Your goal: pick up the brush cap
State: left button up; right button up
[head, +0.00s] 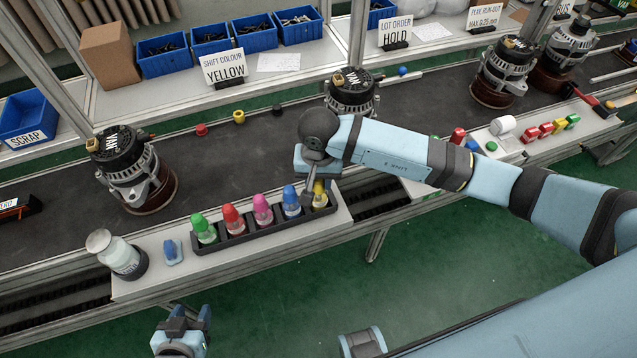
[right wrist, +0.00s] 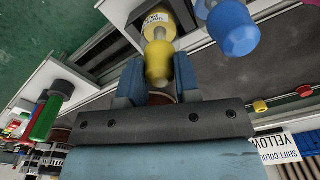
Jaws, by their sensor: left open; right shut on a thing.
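A yellow-capped bottle (head: 320,195) stands in the right end slot of a black rack (head: 262,228). In the right wrist view its yellow cap (right wrist: 158,62) sits between my fingers, above the labelled bottle body (right wrist: 157,28). My right gripper (head: 315,188) is shut on this yellow cap; the arm partly hides it in the head view. I cannot tell whether the cap is apart from the bottle. Blue (head: 291,200), pink (head: 262,208), red (head: 233,218) and green (head: 203,228) capped bottles fill the other slots. My left gripper (head: 182,322) is open and empty in front of the bench.
A glass jar (head: 121,252) and a small blue item (head: 173,251) stand left of the rack. Alternators (head: 130,170) stand on the dark conveyor (head: 230,160) behind. A sign (head: 224,68) reads "SHIFT COLOUR YELLOW". The green floor in front is open.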

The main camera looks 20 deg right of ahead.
notch_tip(320, 180, up, 20)
jog(key=b, duration=0.2)
dwell(0.5)
jog(key=shift+o, duration=1.2)
jog(key=shift+c, duration=0.8)
jog(key=shift+b, duration=0.55)
